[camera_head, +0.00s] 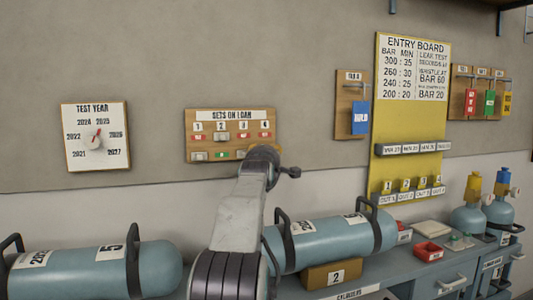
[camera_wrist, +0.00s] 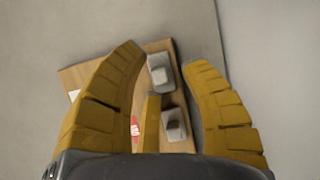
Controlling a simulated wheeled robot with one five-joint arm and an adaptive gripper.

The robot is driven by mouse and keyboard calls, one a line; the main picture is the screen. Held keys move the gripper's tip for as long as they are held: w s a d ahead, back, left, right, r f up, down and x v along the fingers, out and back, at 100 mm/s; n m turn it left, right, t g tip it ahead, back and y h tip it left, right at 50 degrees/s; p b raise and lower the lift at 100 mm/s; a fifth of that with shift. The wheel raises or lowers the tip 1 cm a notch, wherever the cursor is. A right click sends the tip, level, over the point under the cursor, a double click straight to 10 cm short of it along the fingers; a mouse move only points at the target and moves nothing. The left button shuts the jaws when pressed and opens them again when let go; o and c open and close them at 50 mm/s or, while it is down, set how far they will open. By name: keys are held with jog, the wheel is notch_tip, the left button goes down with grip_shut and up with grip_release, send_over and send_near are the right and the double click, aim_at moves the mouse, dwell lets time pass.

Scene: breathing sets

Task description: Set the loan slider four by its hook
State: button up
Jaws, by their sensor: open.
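The wooden sets-on-loan board (camera_head: 231,115) hangs on the wall, with columns numbered 1 to 4. Red labels show under 1, 3 and 4, and a green one under 2. Grey sliders sit low in columns 1 (camera_head: 198,156) and 3 (camera_head: 241,154). Slider four is hidden behind my arm's end in the head view. In the wrist view my gripper (camera_wrist: 165,58) is open in front of the board (camera_wrist: 75,77). Two grey sliders, one upper (camera_wrist: 160,72) and one lower (camera_wrist: 174,124), lie between its yellow fingers; I cannot tell which is four. Neither is gripped.
A test year dial (camera_head: 95,137) hangs to the left. A small board with a blue tag (camera_head: 360,118) and the yellow entry board (camera_head: 412,125) are to the right. Blue cylinders (camera_head: 330,240) lie below along the bench.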

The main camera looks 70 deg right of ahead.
jog(key=shift+d, duration=0.1)
dwell(0.3)
grip_shut()
dwell(0.5)
